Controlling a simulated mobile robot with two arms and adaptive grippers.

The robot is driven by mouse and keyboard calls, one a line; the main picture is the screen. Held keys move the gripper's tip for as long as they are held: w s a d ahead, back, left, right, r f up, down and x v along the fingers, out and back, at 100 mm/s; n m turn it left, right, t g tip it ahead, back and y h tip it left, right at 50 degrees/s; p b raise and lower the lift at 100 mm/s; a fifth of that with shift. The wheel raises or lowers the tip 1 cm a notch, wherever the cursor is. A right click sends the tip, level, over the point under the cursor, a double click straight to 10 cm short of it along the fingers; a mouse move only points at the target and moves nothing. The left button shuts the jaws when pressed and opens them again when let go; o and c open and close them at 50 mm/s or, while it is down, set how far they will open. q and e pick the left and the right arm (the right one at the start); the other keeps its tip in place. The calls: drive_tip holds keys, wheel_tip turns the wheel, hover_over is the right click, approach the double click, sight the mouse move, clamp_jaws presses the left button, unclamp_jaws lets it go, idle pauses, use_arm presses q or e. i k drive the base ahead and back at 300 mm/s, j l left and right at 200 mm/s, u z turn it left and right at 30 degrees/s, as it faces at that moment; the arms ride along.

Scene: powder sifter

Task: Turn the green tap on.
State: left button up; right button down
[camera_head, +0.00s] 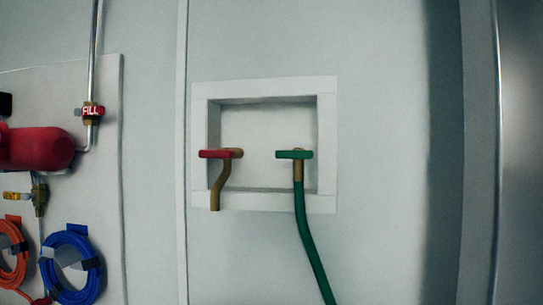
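The green tap (294,154) is on the right side of a recessed white wall box (327,140). Its flat green handle lies level across the top of a brass spout (298,172). A green hose (309,233) runs down from that spout and leaves the bottom of the picture. A red-handled tap (220,154) with a bent brass spout is on the left side of the same box, with no hose on it. Neither of my grippers shows in the head view.
On the left, a panel (108,190) carries a red cylinder (38,148), a pipe with a red FILL valve (92,110), and blue (72,285) and orange coiled hoses (13,270). Bare wall lies right of the box. A metallic surface (522,150) stands at the far right edge.

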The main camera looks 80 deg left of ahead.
sight(294, 154)
drive_tip(key=k+u, duration=0.15)
drive_tip(key=u, duration=2.15)
